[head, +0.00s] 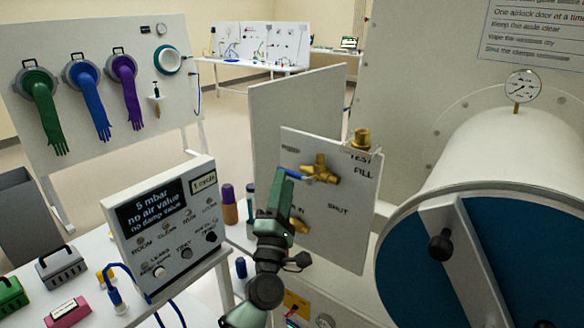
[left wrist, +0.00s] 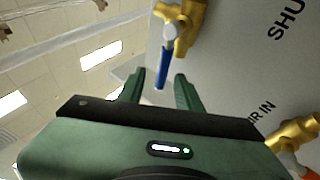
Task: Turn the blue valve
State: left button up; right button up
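The blue valve is a brass body (head: 322,170) with a blue lever (head: 300,177), high on a white panel (head: 340,235). In the left wrist view the blue lever (left wrist: 163,66) hangs down from the brass body (left wrist: 180,22). My left gripper (head: 283,181) is open in front of the panel. In the left wrist view its two green fingers (left wrist: 160,84) stand apart on either side of the lever's lower end. I cannot see either finger touching the lever. The gripper partly hides the lever in the head view. My right gripper is not in view.
A second brass valve (head: 298,225) sits lower on the panel; the left wrist view shows it (left wrist: 296,135) with an orange-red handle. A control box (head: 165,225) stands left of my arm. A large round door with a blue face (head: 410,265) is at right.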

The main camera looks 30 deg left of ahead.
aim_at(289, 173)
pick_arm(q)
jog(key=x, duration=0.2)
jog(key=p+x, duration=0.1)
jog(key=x, duration=0.1)
jog(key=shift+w+d+f, duration=0.1)
jog(key=shift+w+d, duration=0.05)
jog(key=shift+d, duration=0.1)
grip_shut()
dwell(1.2)
